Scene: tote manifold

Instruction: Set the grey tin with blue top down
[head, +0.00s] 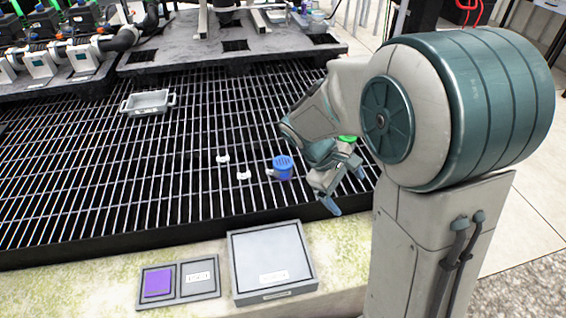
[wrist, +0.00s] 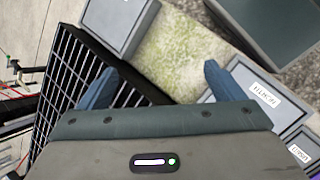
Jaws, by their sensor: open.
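A small blue-topped object (head: 283,166), which looks like the tin, stands on the dark metal grating (head: 150,190). Its body under the blue part is too small to make out clearly, and a small pale piece shows at its left side. My gripper (head: 346,190) is just to the right of it in the head view, apart from it, with the jaws spread. In the wrist view my gripper (wrist: 158,72) is open, with nothing between its blue fingers. The tin does not show in the wrist view.
Two small white pieces (head: 222,158) (head: 243,175) lie on the grating left of the tin. A grey handled tray (head: 147,102) sits farther back. On the front ledge are a grey labelled box (head: 270,252) and a purple pad (head: 158,282). Much of the left grating is clear.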

